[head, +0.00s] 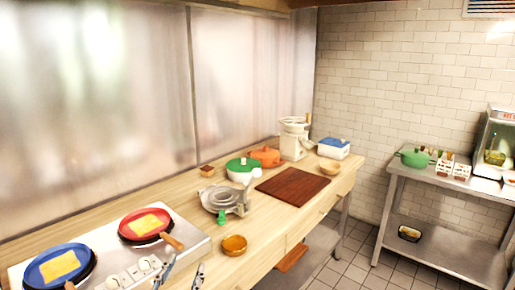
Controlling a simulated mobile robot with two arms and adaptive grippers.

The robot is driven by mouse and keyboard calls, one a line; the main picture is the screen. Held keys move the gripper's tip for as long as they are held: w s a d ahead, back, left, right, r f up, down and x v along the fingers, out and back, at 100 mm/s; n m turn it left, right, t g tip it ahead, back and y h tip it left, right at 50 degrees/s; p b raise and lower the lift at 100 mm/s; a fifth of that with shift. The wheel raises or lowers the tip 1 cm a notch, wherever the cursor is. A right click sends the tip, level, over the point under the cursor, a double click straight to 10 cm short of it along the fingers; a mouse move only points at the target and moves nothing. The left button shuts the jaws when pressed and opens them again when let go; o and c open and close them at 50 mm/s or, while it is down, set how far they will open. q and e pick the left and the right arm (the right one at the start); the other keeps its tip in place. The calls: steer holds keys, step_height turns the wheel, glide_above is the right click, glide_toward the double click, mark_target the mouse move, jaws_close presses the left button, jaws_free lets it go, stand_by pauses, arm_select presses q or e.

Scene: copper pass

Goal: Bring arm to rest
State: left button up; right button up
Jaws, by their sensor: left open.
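My left gripper (181,275) shows at the bottom edge of the head view. Its two fingertips stand apart with nothing visible between them. It is in front of the stove's knobs, near the counter's front edge. The rest of this arm is below the picture. My right gripper is not in view.
A stove (190,236) holds a blue pan (34,275) and a red pan (127,231), each with a yellow slab. An orange bowl (234,245), a grey press (219,199), a green-lidded pot (238,174) and a dark board (292,186) stand on the wooden counter (272,218). A steel table (455,183) is at right.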

arm_select(q)
steer(key=s+a+f+n+g+y, duration=0.1)
steer(key=s+a+f+g, duration=0.1)
steer(key=s+f+g, duration=0.35)
steer(key=s+a+f+n+g+y, duration=0.1)
steer(key=s+a+f+g, duration=0.1)
steer(key=s+f, duration=0.65)
steer(key=s+f+g+h, duration=0.1)
steer(key=s+f+g, duration=0.2)
steer(key=s+f, duration=0.35)
steer(key=s+f+g, duration=0.4)
steer(key=s, duration=0.5)
step_height(320, 180, down, 26)
steer(key=s, duration=0.1)
steer(key=s+a+f+g, duration=0.2)
steer(key=s+f, duration=1.4)
steer(key=s, duration=0.1)
steer(key=shift+s+a+f+m, duration=0.15)
steer(key=shift+a+f+m, duration=0.1)
steer(key=shift+a+m, duration=0.1)
